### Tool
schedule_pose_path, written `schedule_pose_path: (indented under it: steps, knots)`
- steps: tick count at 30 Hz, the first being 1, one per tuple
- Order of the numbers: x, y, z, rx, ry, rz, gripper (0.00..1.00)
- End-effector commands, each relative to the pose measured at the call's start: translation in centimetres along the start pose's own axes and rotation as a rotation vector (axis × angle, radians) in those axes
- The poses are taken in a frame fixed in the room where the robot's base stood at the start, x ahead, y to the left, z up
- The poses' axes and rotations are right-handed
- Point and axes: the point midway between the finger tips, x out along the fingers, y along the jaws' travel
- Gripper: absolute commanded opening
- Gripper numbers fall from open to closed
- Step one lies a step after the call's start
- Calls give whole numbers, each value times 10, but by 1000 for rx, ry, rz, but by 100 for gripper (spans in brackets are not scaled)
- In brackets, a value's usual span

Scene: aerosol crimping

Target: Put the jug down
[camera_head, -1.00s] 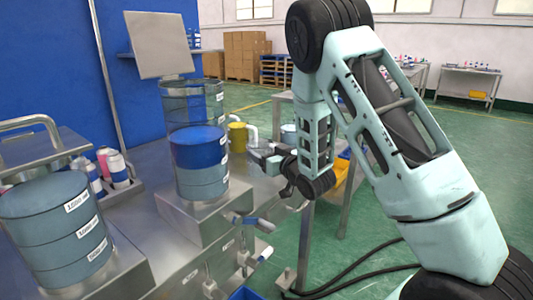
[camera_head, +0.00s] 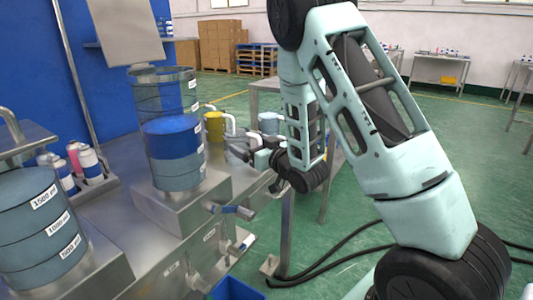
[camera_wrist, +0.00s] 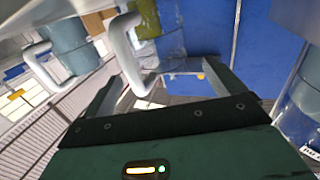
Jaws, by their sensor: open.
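A yellow jug (camera_head: 214,127) with a white handle stands on the steel bench behind the large clear tank. In the wrist view its handle (camera_wrist: 127,55) shows just ahead of my finger gap, with the jug body (camera_wrist: 170,42) beyond it. My gripper (camera_head: 240,151) is open, close to the handle on its near side. The wrist view shows its two fingers (camera_wrist: 160,88) spread with nothing clamped between them. I cannot tell whether a finger touches the handle. A second, blue-grey jug (camera_head: 268,123) stands to the right; it also shows in the wrist view (camera_wrist: 75,47).
A clear tank with blue liquid (camera_head: 173,140) stands on a steel block left of my gripper. Another marked tank (camera_head: 38,228) is at the front left. Valves with blue handles (camera_head: 232,210) stick out from the bench front.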

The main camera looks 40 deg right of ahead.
Motion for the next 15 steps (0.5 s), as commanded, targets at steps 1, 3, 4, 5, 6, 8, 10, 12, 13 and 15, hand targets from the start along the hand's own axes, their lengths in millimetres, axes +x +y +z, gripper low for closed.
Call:
schedule_pose_path:
  steps: [1,3,4,5,6,8,10,12,13,15]
  knots:
    - [-13,1,2,2,-2,4,94]
    - [-30,1,2,2,-2,4,94]
    - [-36,1,-3,2,-6,4,94]
    - [-44,1,-5,3,-8,4,94]
    - [-53,1,-6,4,-9,5,94]
    - [-52,1,-6,0,-5,1,94]
    - [-53,1,-6,-1,-5,-1,94]
    - [-55,1,-6,-1,-6,-2,94]
    - [-56,1,-6,-1,-5,-3,94]
    - [-58,0,-6,-2,-5,-4,94]
